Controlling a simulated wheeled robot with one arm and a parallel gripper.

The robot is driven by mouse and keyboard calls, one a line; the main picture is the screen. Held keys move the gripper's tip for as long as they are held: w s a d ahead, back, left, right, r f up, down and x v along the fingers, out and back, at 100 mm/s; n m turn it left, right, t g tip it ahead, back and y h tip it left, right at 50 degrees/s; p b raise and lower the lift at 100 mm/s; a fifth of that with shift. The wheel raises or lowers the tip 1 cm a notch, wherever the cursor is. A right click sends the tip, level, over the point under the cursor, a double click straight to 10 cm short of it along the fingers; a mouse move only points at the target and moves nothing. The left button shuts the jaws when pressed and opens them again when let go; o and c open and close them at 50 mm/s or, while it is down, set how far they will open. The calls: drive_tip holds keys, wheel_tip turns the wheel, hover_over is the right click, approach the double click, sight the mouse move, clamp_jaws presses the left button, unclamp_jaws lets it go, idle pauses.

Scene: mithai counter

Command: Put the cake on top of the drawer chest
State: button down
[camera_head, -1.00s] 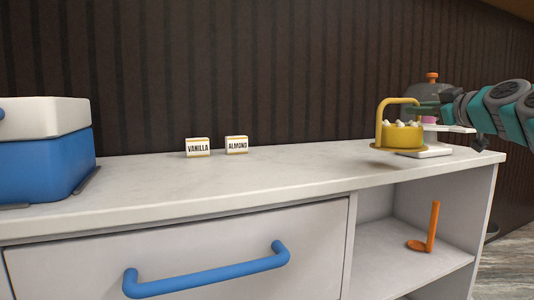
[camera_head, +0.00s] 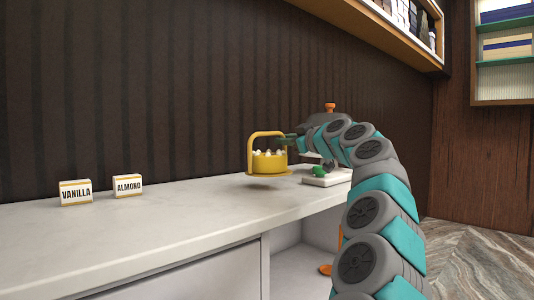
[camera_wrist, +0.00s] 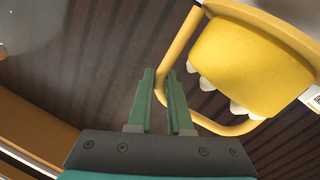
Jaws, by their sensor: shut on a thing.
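The yellow cake (camera_head: 270,163) with white dollops sits on a flat yellow plate with a tall looped handle (camera_head: 250,150). It hangs upright a little above the white counter top (camera_head: 170,228), near its right end. My gripper (camera_head: 287,141) is at the right of the handle and shut on it. In the wrist view, the green fingers (camera_wrist: 168,88) are close together, with the handle loop (camera_wrist: 225,128) beside them and the cake (camera_wrist: 245,60) at upper right. The exact contact is hard to see. Below the counter top is a plain drawer front (camera_head: 215,277).
A VANILLA card (camera_head: 76,193) and an ALMOND card (camera_head: 127,186) stand at the back left. A white stand (camera_head: 328,179) with a green item (camera_head: 319,171) is right of the cake. An orange knob (camera_head: 330,107) shows behind my arm. The counter's middle is clear.

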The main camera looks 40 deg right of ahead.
drive_tip(key=shift+w+d+f+p, duration=0.15)
drive_tip(key=shift+w+f, duration=0.55)
drive_tip(key=shift+w, duration=0.65)
drive_tip(key=shift+w+d+f+p, duration=0.1)
drive_tip(key=shift+w+f+p, duration=0.1)
drive_tip(key=shift+w+f, duration=0.9)
drive_tip(key=shift+w+d+f+p, duration=0.15)
drive_tip(key=shift+w+f, duration=0.2)
drive_tip(key=shift+w, duration=1.3)
drive_tip(key=shift+a, duration=0.1)
drive_tip(key=c, duration=0.8)
unclamp_jaws()
drive_tip(key=shift+c, duration=0.2)
drive_tip(key=s, duration=0.3)
drive_tip(key=s+b, duration=0.1)
drive_tip(key=s, duration=0.3)
drive_tip(key=s+a, duration=0.1)
drive_tip(key=s, duration=0.2)
drive_tip(key=shift+s+r, duration=0.2)
drive_tip(key=shift+s, duration=0.2)
drive_tip(key=shift+s+f, duration=0.1)
drive_tip(key=shift+s, duration=0.5)
